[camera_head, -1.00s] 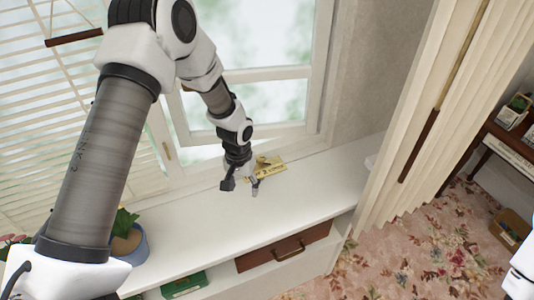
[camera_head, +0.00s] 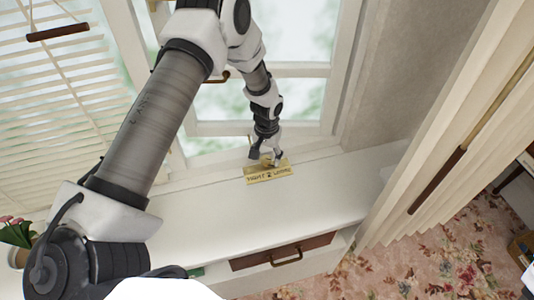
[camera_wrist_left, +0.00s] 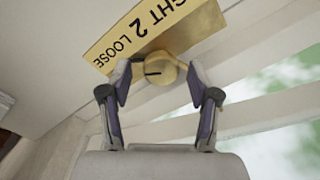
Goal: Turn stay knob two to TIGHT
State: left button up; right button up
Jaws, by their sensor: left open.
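The brass plate (camera_head: 268,173) marked TIGHT 2 LOOSE lies on the white window sill below the window. In the left wrist view the plate (camera_wrist_left: 190,32) runs diagonally, with LOOSE at lower left and the TIGHT end at upper right, partly cut off. The round brass knob (camera_wrist_left: 163,67) sits at the plate's edge, its dark line pointing left, roughly to the LOOSE side. My left gripper (camera_head: 266,157) is at the plate. In the wrist view its fingers (camera_wrist_left: 160,78) are open on either side of the knob; contact is not clear. My right gripper is out of view.
The window frame (camera_head: 338,85) rises behind the sill (camera_head: 220,220). Blinds (camera_head: 60,110) hang at left and a curtain (camera_head: 445,170) at right. A drawer (camera_head: 285,252) is below the sill. The sill is clear around the plate.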

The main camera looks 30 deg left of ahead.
pick_arm(q)
jog(key=shift+s+r, duration=0.3)
jog(key=shift+s, duration=0.1)
jog(key=c, duration=1.1)
jog(key=shift+w+f, duration=0.1)
jog(key=shift+c, duration=0.2)
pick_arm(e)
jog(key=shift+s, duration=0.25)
pick_arm(q)
jog(key=shift+m, duration=0.4)
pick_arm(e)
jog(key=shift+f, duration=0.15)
pick_arm(q)
jog(key=m+b, duration=0.2)
jog(key=m, duration=0.1)
jog(key=shift+f+m, duration=0.1)
jog(key=shift+m, duration=0.2)
jog(key=m+b, duration=0.1)
jog(key=m, duration=0.5)
jog(key=shift+b, duration=0.4)
jog(key=m+b, duration=0.1)
jog(key=m, duration=0.5)
jog(key=shift+m, duration=0.3)
jog(key=m+b, duration=0.1)
jog(key=m, duration=0.4)
jog(key=shift+m, duration=0.3)
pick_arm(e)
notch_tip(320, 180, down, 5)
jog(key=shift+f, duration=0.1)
